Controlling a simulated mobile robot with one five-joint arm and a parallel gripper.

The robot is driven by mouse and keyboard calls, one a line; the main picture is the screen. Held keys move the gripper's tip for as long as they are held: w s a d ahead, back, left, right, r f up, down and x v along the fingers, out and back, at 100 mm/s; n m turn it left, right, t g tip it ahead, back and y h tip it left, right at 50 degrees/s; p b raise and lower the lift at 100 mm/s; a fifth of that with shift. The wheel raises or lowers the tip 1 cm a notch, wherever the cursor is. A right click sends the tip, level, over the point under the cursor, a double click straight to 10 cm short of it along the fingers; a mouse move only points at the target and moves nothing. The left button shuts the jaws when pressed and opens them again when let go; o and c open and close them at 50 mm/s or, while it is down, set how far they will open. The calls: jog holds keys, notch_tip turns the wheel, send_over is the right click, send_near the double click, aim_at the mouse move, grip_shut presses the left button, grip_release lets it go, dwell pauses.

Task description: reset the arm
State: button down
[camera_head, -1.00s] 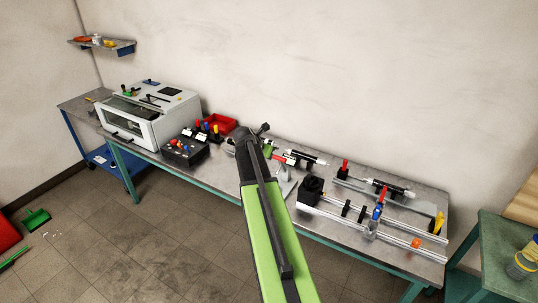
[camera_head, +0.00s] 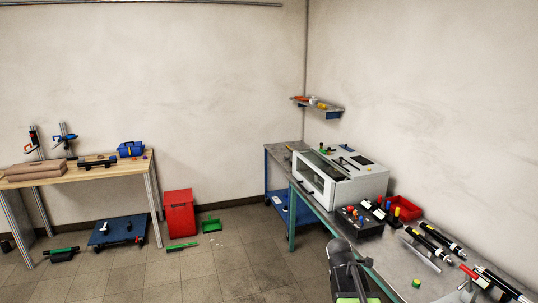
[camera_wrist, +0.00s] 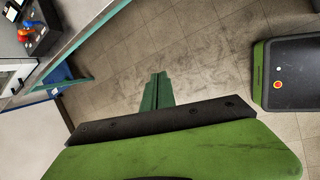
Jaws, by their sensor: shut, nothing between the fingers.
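In the wrist view, my gripper (camera_wrist: 157,80) shows as two teal fingers close together beyond a dark bar, shut with nothing between them. They point over bare tiled floor, apart from the grey bench (camera_wrist: 92,38) at the upper left. In the head view, part of my dark and green arm shows at the bottom, in front of the bench (camera_head: 397,262); my gripper cannot be made out there.
On the bench stand a white machine (camera_head: 345,180), a black box with coloured knobs (camera_head: 355,222) and a red bin (camera_head: 404,208). A red container (camera_head: 179,213) and a wooden table (camera_head: 70,175) stand left. The middle floor is open.

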jog(key=s+a+f+m+g+y, duration=0.3)
jog(key=s+a+m, duration=0.9)
jog(key=m, duration=0.6)
jog(key=shift+s+f+m+g+y, duration=0.2)
jog(key=shift+s+m+g+y, duration=0.1)
jog(key=shift+s, duration=0.2)
